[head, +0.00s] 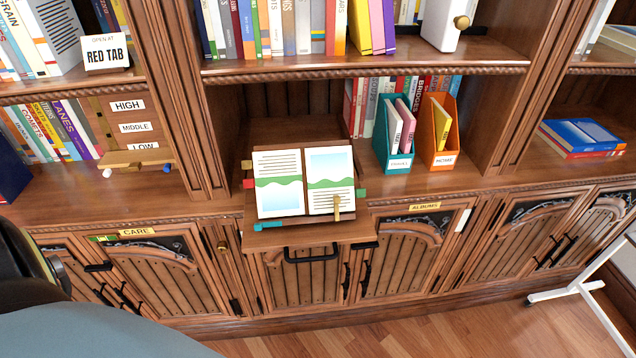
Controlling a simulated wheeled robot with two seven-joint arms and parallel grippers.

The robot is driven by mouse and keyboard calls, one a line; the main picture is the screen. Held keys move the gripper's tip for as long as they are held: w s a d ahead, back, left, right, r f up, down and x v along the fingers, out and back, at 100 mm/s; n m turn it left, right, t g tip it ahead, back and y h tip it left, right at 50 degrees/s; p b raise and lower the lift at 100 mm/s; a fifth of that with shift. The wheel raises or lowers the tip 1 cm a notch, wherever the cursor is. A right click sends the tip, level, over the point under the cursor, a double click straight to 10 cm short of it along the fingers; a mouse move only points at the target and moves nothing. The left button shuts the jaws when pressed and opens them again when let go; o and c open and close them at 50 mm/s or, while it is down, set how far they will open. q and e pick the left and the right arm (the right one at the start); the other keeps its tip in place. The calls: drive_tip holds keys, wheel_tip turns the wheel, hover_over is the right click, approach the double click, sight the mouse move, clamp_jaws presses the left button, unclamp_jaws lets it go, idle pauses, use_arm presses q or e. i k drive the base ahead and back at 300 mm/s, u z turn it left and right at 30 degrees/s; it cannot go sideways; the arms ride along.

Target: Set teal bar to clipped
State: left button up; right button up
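A teal bar (268,225) lies flat along the lower left edge of a wooden book stand, below the left page and pointing left. An open book (304,183) rests tilted on the stand, with a green band across both pages. A brass-coloured bar (337,207) stands upright over the bottom of the right page. Small coloured tabs stick out at the book's sides, a red tab (248,184) among them. The stand sits on a pulled-out shelf (310,235) with a black handle. Neither of my grippers is in view.
A teal file box (394,145) and an orange file box (438,140) stand right of the stand. A small wooden rack with pegs (137,158) is at the left under HIGH, MIDDLE and LOW labels. A white ladder foot (565,292) stands on the floor at the right.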

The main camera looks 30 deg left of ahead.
sight(257, 227)
drive_tip(key=u, duration=0.95)
